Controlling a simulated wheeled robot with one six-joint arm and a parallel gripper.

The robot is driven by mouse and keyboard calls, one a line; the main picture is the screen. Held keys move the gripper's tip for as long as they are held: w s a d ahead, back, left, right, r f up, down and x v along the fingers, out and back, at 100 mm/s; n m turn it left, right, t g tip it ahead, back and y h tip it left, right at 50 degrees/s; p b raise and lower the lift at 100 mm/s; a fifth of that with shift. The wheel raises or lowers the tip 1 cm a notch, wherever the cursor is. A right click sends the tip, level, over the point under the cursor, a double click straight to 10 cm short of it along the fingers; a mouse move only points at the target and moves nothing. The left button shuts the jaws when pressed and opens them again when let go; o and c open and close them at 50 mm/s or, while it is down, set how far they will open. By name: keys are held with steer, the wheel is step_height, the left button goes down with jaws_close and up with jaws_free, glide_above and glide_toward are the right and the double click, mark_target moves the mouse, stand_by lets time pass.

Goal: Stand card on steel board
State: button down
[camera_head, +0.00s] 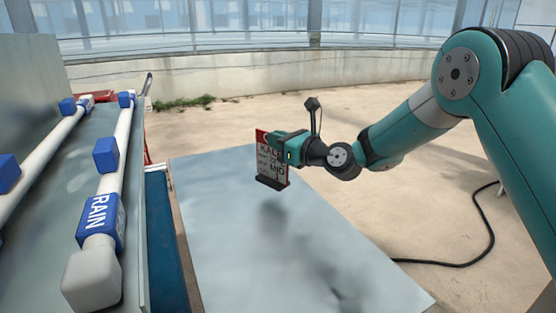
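The card (271,164) is a white sign with a red top and a dark base strip, with "KALE" and other lettering on it. It is upright with a slight tilt. My gripper (280,147) is at the card's upper part and appears shut on it; the fingertips are partly hidden. The steel board (230,240) is the flat grey-blue sheet below. The card hangs above the board, with a dark shadow on the sheet beneath it.
A black cable (470,262) lies on the concrete floor at right. Most of the board is clear.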

glide_above(277, 181)
steer(key=shift+w+d+f+b, duration=0.1)
steer(key=shift+f+b, duration=0.25)
steer(key=shift+f, duration=1.9)
steer(key=c, duration=1.3)
jaws_free()
